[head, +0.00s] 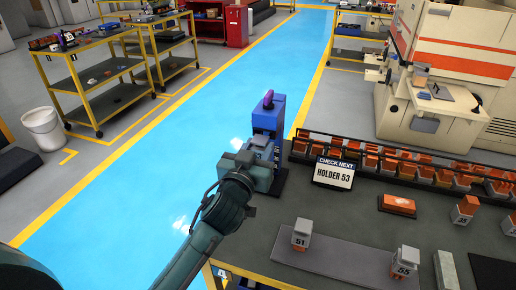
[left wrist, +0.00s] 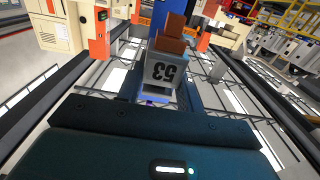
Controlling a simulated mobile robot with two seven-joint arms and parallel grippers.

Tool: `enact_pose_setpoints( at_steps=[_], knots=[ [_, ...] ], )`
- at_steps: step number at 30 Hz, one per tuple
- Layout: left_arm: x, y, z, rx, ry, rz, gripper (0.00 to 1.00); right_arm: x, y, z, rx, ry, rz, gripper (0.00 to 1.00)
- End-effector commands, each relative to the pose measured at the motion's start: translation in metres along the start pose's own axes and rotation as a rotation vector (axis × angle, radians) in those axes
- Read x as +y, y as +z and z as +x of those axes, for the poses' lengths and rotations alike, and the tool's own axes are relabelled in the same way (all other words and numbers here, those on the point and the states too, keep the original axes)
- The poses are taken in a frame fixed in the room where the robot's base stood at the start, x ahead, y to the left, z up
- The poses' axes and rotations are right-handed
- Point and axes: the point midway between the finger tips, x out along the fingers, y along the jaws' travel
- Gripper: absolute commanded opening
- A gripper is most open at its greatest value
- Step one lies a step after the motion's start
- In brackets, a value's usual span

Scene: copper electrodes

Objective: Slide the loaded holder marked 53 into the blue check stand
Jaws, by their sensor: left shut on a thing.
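The blue check stand (head: 268,112) stands upright at the left end of the dark bench, with a purple knob on top. My left gripper (head: 260,158) is at the near side of the stand and overlaps its lower part. In the left wrist view, the grey holder marked 53 (left wrist: 163,72), its number upside down, carries a copper-coloured block (left wrist: 171,42). My left gripper is shut on this holder. Blue parts show behind and below it. In the head view the gripper mostly hides the holder, and I cannot tell how far it is in the stand. My right gripper is out of view.
A sign (head: 334,173) reading HOLDER 53 stands right of the stand. Holder 51 (head: 300,236) and another numbered holder (head: 405,262) stand on a grey strip. An orange block (head: 397,204) lies behind them. A rack of orange-topped holders (head: 422,172) lines the bench's back.

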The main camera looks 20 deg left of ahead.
Motion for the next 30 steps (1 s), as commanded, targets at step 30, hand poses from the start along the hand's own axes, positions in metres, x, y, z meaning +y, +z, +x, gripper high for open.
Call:
enact_pose_setpoints(
  at_steps=[30],
  knots=[
    [0.000,-0.003,0.001,0.006,0.000,0.000,0.00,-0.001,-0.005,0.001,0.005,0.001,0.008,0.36]
  ],
)
